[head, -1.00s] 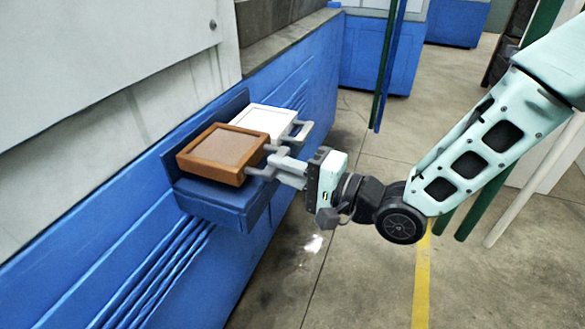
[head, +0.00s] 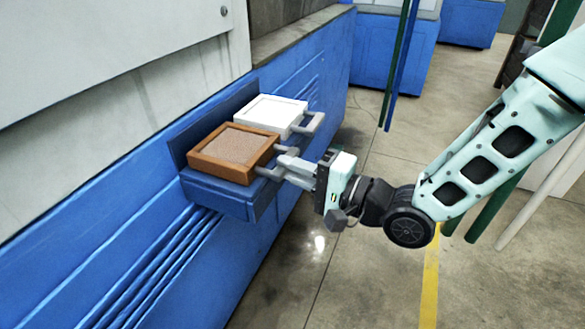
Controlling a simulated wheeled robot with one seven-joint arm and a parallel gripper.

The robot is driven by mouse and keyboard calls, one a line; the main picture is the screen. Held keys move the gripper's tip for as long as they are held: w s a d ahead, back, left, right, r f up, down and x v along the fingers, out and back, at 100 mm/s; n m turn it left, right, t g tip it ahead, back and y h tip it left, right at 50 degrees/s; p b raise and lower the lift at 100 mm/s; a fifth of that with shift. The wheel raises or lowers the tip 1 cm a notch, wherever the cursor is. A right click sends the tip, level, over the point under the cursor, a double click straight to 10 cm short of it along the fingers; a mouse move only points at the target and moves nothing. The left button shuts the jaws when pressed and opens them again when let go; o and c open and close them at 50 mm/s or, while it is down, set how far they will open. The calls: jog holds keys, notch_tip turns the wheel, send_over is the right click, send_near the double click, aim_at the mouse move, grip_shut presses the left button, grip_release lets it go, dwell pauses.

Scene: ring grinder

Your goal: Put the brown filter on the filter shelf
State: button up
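The brown filter (head: 234,152) is a square wooden-framed panel with a grey handle on its right side. It lies flat over the near part of the blue filter shelf (head: 222,198) and appears to rest on it. A white filter (head: 270,114) with a similar handle lies just behind it on the same shelf. My gripper (head: 284,166) reaches in from the right, with its fingers at the brown filter's handle and apparently shut on it. The fingertips' exact contact with the handle is too small to see clearly.
The shelf is fixed to a blue machine wall (head: 110,235), with a grey-white panel (head: 110,100) above. Green and blue poles (head: 398,65) stand behind. The concrete floor (head: 375,290) to the right is open, with a yellow line.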

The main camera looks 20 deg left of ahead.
jog(key=o, duration=0.5)
jog(key=shift+d, duration=0.15)
jog(key=s+d, duration=0.1)
jog(key=d, duration=0.4)
jog(key=s+d, duration=0.1)
jog(key=d, duration=0.5)
jog(key=s+d+p, duration=0.1)
jog(key=d, duration=0.4)
jog(key=shift+s+d, duration=0.2)
jog(key=shift+d, duration=0.2)
jog(key=shift+d, duration=0.15)
jog(key=shift+s+d+f+p, duration=0.1)
jog(key=shift+s+d+p, duration=0.3)
jog(key=shift+d+p, duration=1.05)
jog(key=shift+s+d+r+p, duration=0.1)
jog(key=shift+s+d+p, duration=0.4)
jog(key=shift+d, duration=1.9)
jog(key=shift+s+d+f+p, duration=0.1)
jog(key=shift+s+d+p, duration=0.15)
jog(key=shift+d+p, duration=1.25)
jog(key=shift+d+b, duration=0.4)
